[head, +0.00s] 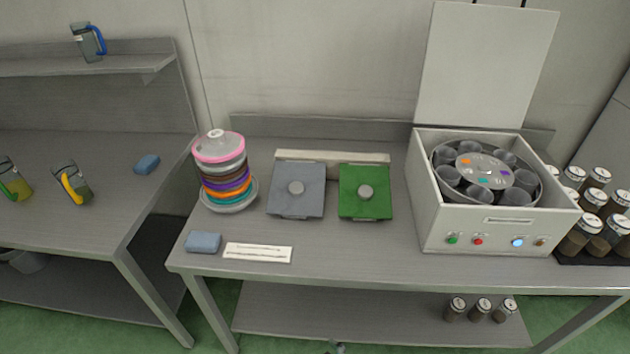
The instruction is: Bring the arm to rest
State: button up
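My gripper and arm do not show clearly in the head view. A small dark piece sits at the very bottom edge near the middle, and I cannot tell what it is. The metal table (350,255) in front carries a centrifuge-like white box (468,228) with its lid (487,65) standing open. Inside it is a ring of grey cups around a disc (485,170) with coloured marks. A stack of coloured rings under a clear dome (219,147) stands at the table's left. A grey plate with a knob (297,202) and a green one (366,205) lie side by side.
A blue sponge (203,242) and a white label strip (257,252) lie at the front left. Lidded jars (590,220) crowd the right end, and three (480,310) stand on the lower shelf. The left bench holds jugs (72,184) and another sponge (147,164); a jug (88,42) stands above.

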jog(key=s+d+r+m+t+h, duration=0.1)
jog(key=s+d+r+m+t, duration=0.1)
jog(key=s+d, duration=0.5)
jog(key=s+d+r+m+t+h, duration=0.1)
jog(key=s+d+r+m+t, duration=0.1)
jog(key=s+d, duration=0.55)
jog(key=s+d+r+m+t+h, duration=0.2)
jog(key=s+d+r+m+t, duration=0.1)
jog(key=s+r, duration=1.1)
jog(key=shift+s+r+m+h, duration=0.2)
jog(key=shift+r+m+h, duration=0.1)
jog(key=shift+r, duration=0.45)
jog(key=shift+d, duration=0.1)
